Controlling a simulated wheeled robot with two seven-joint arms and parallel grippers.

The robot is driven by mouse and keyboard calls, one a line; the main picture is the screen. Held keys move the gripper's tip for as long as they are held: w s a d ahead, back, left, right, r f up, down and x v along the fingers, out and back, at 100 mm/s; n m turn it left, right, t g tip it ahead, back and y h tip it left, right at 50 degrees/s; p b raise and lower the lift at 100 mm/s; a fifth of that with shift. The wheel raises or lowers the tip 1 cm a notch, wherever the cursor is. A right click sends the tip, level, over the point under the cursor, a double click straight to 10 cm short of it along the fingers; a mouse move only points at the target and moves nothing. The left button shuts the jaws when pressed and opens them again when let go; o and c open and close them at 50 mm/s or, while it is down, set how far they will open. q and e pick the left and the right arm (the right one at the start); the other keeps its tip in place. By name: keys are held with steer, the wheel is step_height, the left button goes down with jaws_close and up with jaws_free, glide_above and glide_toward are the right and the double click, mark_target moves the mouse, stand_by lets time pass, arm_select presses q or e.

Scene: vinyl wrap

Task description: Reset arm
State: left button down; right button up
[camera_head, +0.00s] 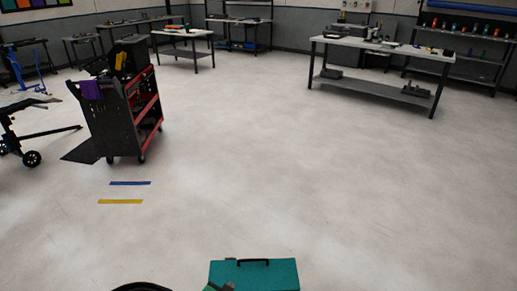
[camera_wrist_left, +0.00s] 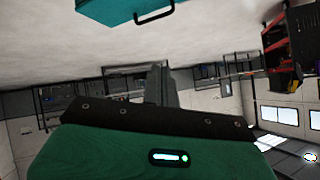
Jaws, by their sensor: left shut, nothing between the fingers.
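My left gripper (camera_wrist_left: 158,78) shows in the left wrist view as grey fingers closed together beyond a green and black housing. Nothing is between the fingers. In the head view only a small part of the left gripper (camera_head: 227,287) shows at the bottom edge, beside the left end of a teal toolbox. The teal toolbox (camera_head: 268,277) has a dark handle on top and is cut off by the bottom edge. It also shows at the top of the left wrist view (camera_wrist_left: 105,10), apart from the fingers. My right gripper is out of view.
A black and red tool cart (camera_head: 130,108) stands at the left, with blue tape (camera_head: 130,183) and yellow tape (camera_head: 120,201) on the floor nearby. A workbench (camera_head: 380,47) stands at the back right. The middle floor is clear.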

arm_select(q)
steer(key=s+a+r+n+g+y, duration=0.1)
steer(key=s+a+r+n+g, duration=0.1)
steer(key=s+a, duration=0.45)
steer(key=s+a+r+n+g, duration=0.1)
steer(key=s+a+r+g, duration=0.15)
steer(key=s, duration=0.75)
steer(key=s+a+r+n+g+y, duration=0.1)
steer(key=s+a+r+n+g, duration=0.15)
steer(key=s+a, duration=0.4)
step_height(320, 180, down, 32)
steer(key=s+d+g, duration=0.1)
steer(key=s+d, duration=0.1)
steer(key=s+a+f, duration=0.2)
steer(key=s+f, duration=0.7)
steer(key=s+a+f+m+g, duration=0.1)
steer(key=s+a+f, duration=0.1)
steer(key=s+f, duration=0.8)
steer(key=shift+s+f+g, duration=0.25)
steer(key=shift+g, duration=0.05)
steer(key=shift+s, duration=0.1)
